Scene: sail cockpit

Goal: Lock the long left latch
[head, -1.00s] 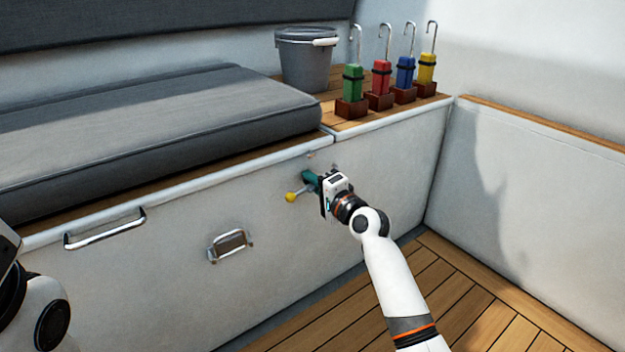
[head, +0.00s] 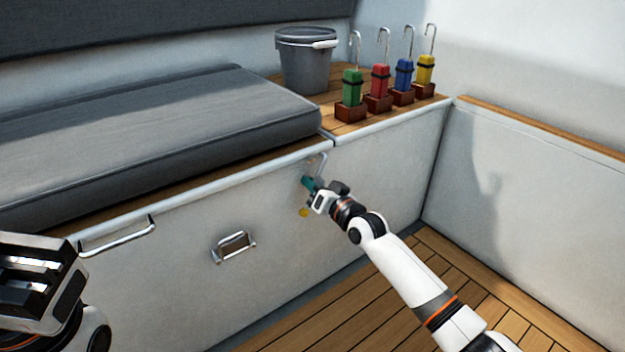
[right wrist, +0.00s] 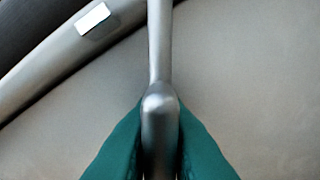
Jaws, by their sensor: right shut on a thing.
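The long left latch shows on the white locker front as a metal rod or loop (head: 319,163) near the top rim, with a yellow knob (head: 304,212) hanging below my fingers. My right gripper (head: 308,184) has its teal fingers shut on the latch's metal. In the right wrist view, the teal fingers (right wrist: 160,155) close around the lower part of a silver rod (right wrist: 160,50), just below a rounded bend. The gripper hides the middle of the latch in the head view. My left gripper (head: 40,280) is at the lower left, away from the latch; its fingertips do not show clearly.
A silver handle (head: 118,236) and a small recessed pull (head: 233,246) are on the locker front. A grey cushion (head: 150,140), a bucket (head: 304,62) and several hooked colored tools (head: 380,80) sit on top. The wooden floor (head: 400,290) is clear.

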